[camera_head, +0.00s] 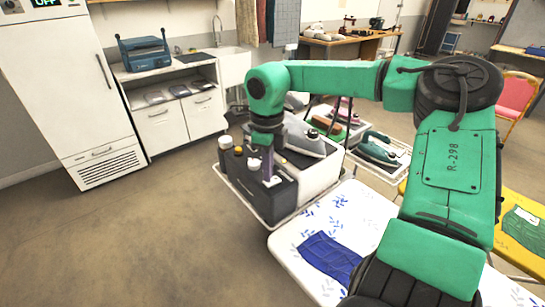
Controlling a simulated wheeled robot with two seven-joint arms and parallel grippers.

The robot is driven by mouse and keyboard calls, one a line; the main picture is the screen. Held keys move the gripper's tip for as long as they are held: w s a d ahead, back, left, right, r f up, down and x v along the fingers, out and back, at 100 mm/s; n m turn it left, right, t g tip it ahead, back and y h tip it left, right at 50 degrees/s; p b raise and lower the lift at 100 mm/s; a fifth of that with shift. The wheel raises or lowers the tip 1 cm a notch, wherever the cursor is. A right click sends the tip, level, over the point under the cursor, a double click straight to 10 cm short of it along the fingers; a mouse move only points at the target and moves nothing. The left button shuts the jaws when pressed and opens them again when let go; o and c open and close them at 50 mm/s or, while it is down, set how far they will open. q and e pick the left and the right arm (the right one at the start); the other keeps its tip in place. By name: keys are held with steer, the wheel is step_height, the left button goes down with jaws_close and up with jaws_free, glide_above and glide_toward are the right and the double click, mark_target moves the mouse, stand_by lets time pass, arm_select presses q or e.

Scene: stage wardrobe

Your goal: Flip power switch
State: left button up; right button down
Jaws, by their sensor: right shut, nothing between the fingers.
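A black-fronted box (262,199) with several round knobs stands on a low cart in the middle of the view, and a grey-and-white iron (305,138) sits on top of it. My right arm reaches in from the right and bends down over the box. My right gripper (268,170) is shut and empty, pointing down at the box's top panel. A small pale part (272,181) shows by the fingertips; I cannot tell whether it is the power switch or whether the fingers touch it. My left gripper is out of view.
An ironing board (290,242) with a folded blue cloth (330,256) stands in front of the cart. More irons (376,150) rest on a rack to the right. A white cabinet (66,90) with a green-lit display stands at left. The floor at left is clear.

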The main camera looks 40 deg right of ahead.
steer(key=shift+s+f+b, duration=0.1)
steer(key=shift+f+b, duration=0.45)
steer(key=shift+f, duration=0.2)
step_height(320, 180, up, 7)
steer(key=p, duration=0.5)
steer(key=shift+r, duration=0.1)
stand_by(0.6)
